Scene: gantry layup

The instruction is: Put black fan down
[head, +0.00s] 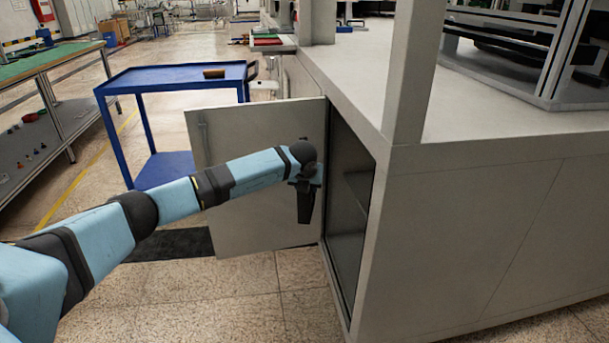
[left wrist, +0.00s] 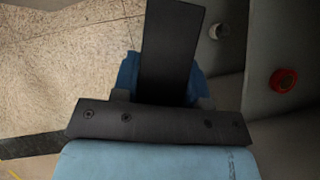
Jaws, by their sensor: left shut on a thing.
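My left gripper (head: 304,182) is shut on a dark, flat, long piece, which I take to be the black fan (head: 305,208). It hangs down from the gripper in front of the open cabinet door (head: 255,150), near the cabinet opening. In the left wrist view the black fan (left wrist: 170,45) shows as a plain black slab pointing away between the blue-grey fingers, with its near end hidden by the wrist. The fan looks clear of any surface. My right gripper is not in view.
The grey cabinet (head: 470,230) stands open at right, with a dark inner shelf (head: 360,188). A blue cart (head: 180,75) is behind the door. The left wrist view shows a red round thing (left wrist: 284,80) on a grey surface. Tiled floor is free at the lower middle.

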